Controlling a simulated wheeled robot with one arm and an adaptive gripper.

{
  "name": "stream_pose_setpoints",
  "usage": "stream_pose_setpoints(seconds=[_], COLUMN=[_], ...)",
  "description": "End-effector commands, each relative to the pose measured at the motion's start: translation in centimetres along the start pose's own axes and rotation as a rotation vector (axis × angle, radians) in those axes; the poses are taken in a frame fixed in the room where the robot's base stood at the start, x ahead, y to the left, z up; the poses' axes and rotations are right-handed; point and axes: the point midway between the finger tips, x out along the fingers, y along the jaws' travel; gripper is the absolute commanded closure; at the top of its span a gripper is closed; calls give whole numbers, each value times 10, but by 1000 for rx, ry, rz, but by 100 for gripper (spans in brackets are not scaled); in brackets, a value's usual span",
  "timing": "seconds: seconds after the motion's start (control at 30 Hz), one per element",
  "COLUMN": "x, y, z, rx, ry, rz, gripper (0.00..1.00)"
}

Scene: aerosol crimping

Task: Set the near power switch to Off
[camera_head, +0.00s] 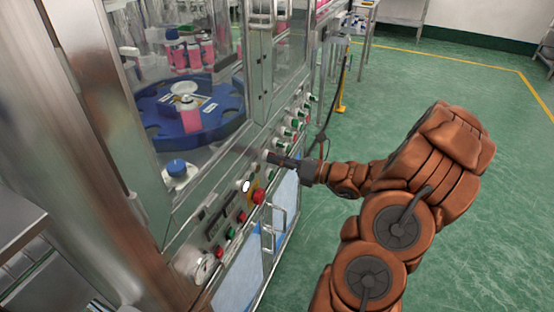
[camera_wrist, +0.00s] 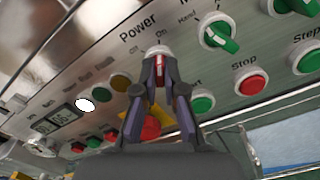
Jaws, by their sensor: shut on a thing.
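The near power switch (camera_wrist: 157,51) is a round pale-rimmed selector with a red handle, under the label "Power" with "Off" to the left and "On" to the right. My gripper (camera_wrist: 159,72) is shut on its red handle, one finger on each side. The handle looks roughly upright in the wrist view; the fingers partly hide it, so I cannot tell its exact setting. In the head view my gripper (camera_head: 276,158) reaches the control panel from the right, and the switch is mostly hidden by it.
A red emergency button (camera_head: 258,196) on a yellow plate sits left of my gripper. Green selector (camera_wrist: 217,36), green button (camera_wrist: 203,104) and red Stop button (camera_wrist: 252,84) lie close on the right. Metal door handles (camera_head: 270,238) stick out below. The green floor at right is open.

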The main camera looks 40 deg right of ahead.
Motion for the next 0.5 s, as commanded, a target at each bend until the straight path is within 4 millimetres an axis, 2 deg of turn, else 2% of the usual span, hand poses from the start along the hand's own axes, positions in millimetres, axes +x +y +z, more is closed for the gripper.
stream_pose_setpoints(seconds=[0.27, 0.5], x=[0, 0], y=[0, -1], z=[0, -2], rx=[-13, -103], ry=[0, -2], rz=[0, 0], gripper=[100, 100])
